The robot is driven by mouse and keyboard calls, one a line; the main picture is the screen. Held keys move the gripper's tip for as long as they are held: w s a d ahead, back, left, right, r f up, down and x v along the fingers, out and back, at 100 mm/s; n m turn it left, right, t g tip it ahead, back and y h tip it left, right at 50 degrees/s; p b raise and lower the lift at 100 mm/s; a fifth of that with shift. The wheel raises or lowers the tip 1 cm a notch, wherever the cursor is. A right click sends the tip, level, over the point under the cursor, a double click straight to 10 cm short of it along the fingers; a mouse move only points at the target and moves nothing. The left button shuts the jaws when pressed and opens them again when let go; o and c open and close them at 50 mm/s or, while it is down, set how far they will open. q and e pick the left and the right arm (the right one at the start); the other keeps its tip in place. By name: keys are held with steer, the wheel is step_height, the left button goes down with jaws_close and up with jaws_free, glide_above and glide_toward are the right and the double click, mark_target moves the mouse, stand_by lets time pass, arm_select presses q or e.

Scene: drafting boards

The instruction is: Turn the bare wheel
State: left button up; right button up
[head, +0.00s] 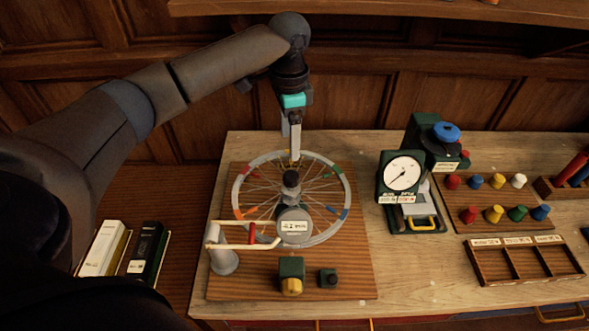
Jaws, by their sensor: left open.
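The bare spoked wheel (342,180) lies over a brown board on the bench, with a thin grey rim and no tyre. Coloured marks in orange, red, green and blue sit around its rim. My left gripper (295,155) points down at the far part of the rim, open. Its fingers overlap the rim in the picture; I cannot tell if they touch it. My right gripper is not in view.
A pale arm with a red piece (252,234) reaches across the wheel's front left. A yellow-knobbed green block (291,274) and a small dark block (328,278) stand in front. Books (104,248) lie left.

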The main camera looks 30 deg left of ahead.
mark_target(291, 175)
arm_select(q)
step_height(291, 175, down, 11)
steer(key=shift+w+d+r, duration=0.1)
steer(key=shift+r, duration=0.1)
jaws_close()
stand_by(0.7)
stand_by(0.4)
